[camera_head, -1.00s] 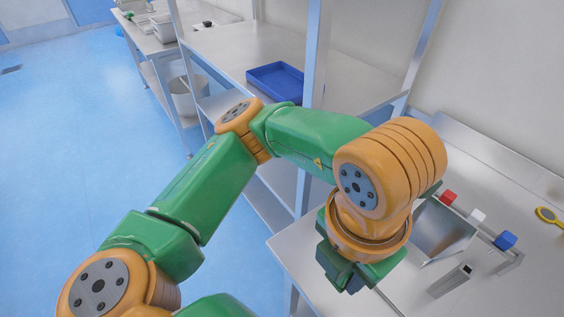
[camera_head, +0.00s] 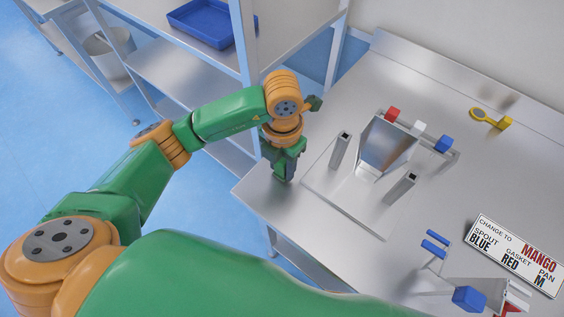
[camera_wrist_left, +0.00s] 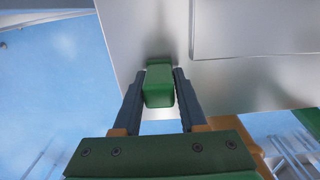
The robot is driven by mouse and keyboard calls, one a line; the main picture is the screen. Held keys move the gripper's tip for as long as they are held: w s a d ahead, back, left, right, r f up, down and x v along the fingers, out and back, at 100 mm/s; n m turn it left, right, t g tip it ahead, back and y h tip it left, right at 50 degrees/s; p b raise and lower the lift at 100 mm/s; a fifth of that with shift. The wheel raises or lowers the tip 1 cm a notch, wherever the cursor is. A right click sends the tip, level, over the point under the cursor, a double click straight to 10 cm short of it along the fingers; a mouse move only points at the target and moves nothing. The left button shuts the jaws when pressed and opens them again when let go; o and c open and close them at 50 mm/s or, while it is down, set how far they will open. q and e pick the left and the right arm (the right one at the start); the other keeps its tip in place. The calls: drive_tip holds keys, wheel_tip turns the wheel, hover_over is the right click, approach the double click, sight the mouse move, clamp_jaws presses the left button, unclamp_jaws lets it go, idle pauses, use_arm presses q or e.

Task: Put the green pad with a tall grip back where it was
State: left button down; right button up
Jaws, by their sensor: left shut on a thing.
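My left gripper (camera_head: 284,172) is shut on the green pad, low over the near left corner of the steel table (camera_head: 262,200). In the left wrist view the green pad (camera_wrist_left: 158,86) sits between the two dark fingers of the gripper (camera_wrist_left: 158,74), with its block-like grip facing the camera. The pad's lower part is hidden, and I cannot tell whether it touches the table. In the head view the fingers mostly hide the pad. My right gripper is not in view.
Right of the gripper is a steel plate (camera_head: 340,212) with two posts and a hopper (camera_head: 385,145). Red (camera_head: 392,114), white (camera_head: 418,128) and blue (camera_head: 444,144) blocks stand behind. A yellow-handled tool (camera_head: 490,118), a sign (camera_head: 515,258) and a blue-topped stand (camera_head: 434,244) lie further right.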

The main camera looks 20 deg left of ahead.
sight(282, 160)
use_arm(q)
drive_tip(key=shift+f+b, duration=0.3)
drive_tip(key=shift+b, duration=0.05)
drive_tip(key=shift+c, duration=2.3)
unclamp_jaws()
drive_tip(key=shift+r+p, duration=0.35)
drive_tip(key=shift+w+r+b, duration=0.1)
drive_tip(key=shift+r+b, duration=0.2)
drive_tip(key=shift+r, duration=0.05)
wheel_tip(282, 160, up, 11)
drive_tip(key=shift+r, duration=0.1)
